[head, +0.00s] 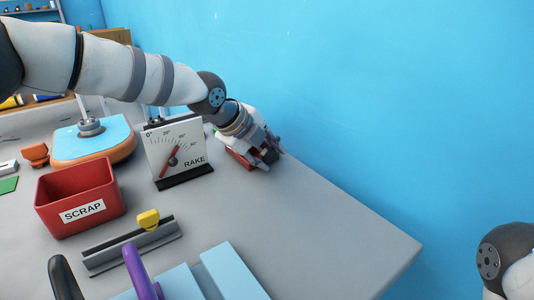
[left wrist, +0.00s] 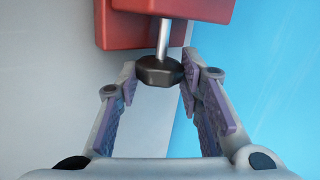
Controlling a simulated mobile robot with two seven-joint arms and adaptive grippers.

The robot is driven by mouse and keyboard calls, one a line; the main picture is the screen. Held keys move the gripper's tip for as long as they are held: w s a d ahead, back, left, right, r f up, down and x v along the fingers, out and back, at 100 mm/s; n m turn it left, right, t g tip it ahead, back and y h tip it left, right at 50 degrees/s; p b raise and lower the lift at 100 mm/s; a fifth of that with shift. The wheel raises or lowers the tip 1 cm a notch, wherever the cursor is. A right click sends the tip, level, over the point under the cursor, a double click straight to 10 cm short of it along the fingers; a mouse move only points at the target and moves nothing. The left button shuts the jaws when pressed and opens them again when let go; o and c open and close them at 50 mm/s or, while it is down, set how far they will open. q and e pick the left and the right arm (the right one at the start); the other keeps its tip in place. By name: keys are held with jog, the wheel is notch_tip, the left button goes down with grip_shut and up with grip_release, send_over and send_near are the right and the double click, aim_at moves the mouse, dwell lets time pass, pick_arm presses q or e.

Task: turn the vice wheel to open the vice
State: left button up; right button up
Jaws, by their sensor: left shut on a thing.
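The red vice (head: 239,158) sits at the table's far edge by the blue wall, mostly hidden behind my left gripper (head: 268,154). In the left wrist view the vice (left wrist: 125,30) is a red block at the top. A metal shaft (left wrist: 162,35) runs from it to a black faceted wheel (left wrist: 158,72). My left gripper (left wrist: 160,78) is shut on this wheel, with one finger on each side. How far apart the vice jaws are cannot be told. My right gripper is not in view.
A rake gauge (head: 177,150) stands just left of the vice. A red scrap bin (head: 80,200), a grey rail with a yellow slider (head: 148,219) and light blue blocks (head: 232,272) lie nearer. The table's right part (head: 330,220) is clear. The blue wall (head: 380,100) rises close behind.

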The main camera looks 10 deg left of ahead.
pick_arm(q)
jog(key=shift+a, duration=0.1)
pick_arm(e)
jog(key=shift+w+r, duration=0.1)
pick_arm(q)
jog(key=shift+s+f+t+h+p, duration=0.15)
jog(key=shift+t+h+p, duration=0.15)
jog(key=shift+t+h, duration=0.35)
jog(key=shift+s+a+f+t+h, duration=0.1)
jog(key=shift+f+t+h, duration=0.1)
jog(key=shift+t+h, duration=0.65)
jog(key=shift+a+f+t+h, duration=0.1)
jog(key=shift+f+t+h, duration=0.05)
jog(key=shift+t+h, duration=0.6)
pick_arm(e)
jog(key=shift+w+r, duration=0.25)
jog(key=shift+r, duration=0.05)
pick_arm(q)
jog(key=shift+n+t, duration=0.25)
jog(key=shift+n, duration=0.05)
jog(key=o, duration=0.8)
jog(key=shift+o, duration=0.2)
jog(key=shift+d, duration=0.1)
jog(key=shift+r, duration=0.1)
